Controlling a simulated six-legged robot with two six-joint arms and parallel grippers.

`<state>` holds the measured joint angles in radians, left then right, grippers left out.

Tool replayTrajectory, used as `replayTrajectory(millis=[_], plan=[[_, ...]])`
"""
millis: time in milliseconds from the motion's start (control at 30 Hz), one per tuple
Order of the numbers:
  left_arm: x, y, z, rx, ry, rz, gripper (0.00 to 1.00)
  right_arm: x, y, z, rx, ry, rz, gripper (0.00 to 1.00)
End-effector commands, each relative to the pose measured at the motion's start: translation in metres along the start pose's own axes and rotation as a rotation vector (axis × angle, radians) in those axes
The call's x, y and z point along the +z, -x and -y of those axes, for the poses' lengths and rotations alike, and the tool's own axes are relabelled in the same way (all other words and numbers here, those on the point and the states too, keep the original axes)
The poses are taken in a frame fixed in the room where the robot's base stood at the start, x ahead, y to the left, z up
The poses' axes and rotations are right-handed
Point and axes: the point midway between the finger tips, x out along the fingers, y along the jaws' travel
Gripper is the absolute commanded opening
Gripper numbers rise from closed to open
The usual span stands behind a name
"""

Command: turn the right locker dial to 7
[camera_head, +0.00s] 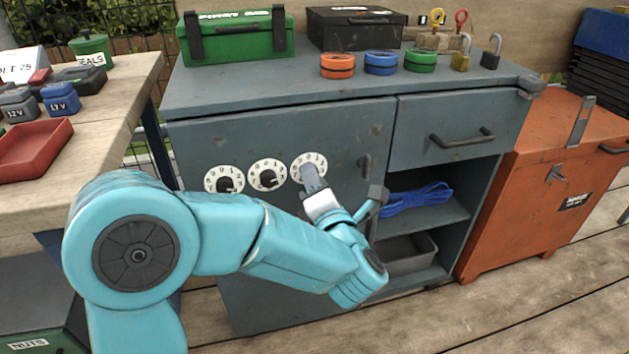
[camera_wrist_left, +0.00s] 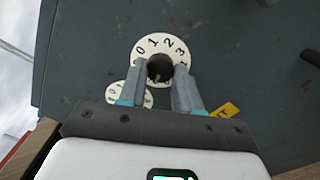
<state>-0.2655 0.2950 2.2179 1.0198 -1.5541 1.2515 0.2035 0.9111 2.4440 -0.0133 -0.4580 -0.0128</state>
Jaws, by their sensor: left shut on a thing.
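Three white dials with numbers and dark knobs sit in a row on the grey locker door: the left dial (camera_head: 224,179), the middle dial (camera_head: 267,174) and the right dial (camera_head: 300,163). My left gripper (camera_head: 312,181) is at the right dial and covers its lower part. In the left wrist view its fingers (camera_wrist_left: 168,82) are shut on the dark knob (camera_wrist_left: 160,68) of the right dial (camera_wrist_left: 142,50). My right gripper is out of view.
A door handle (camera_head: 366,167) is just right of the dials. A drawer (camera_head: 458,128) and open shelves with a blue rope (camera_head: 416,198) lie further right. The bench top holds a green toolbox (camera_head: 238,36), tape rolls and padlocks. A wooden table (camera_head: 100,125) stands at left.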

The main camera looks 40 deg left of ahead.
Motion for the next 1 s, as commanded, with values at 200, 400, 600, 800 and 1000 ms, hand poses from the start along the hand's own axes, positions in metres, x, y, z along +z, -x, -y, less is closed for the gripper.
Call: replayTrajectory(millis=[200,400,600,800,1000], plan=[[0.0,0.0,0.0,0.0,0.007,-0.001,0.03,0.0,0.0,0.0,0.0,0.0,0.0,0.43],[0.0,0.0,0.0,0.0,0.006,0.0,0.03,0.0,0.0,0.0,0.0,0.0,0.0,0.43],[0.0,0.0,0.0,0.0,0.005,0.0,0.59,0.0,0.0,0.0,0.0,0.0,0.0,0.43],[0.0,0.001,0.0,0.0,0.005,0.0,0.59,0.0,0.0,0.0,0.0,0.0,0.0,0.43],[0.002,0.028,0.0,-0.001,0.005,0.006,0.59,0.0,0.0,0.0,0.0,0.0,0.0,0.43]])
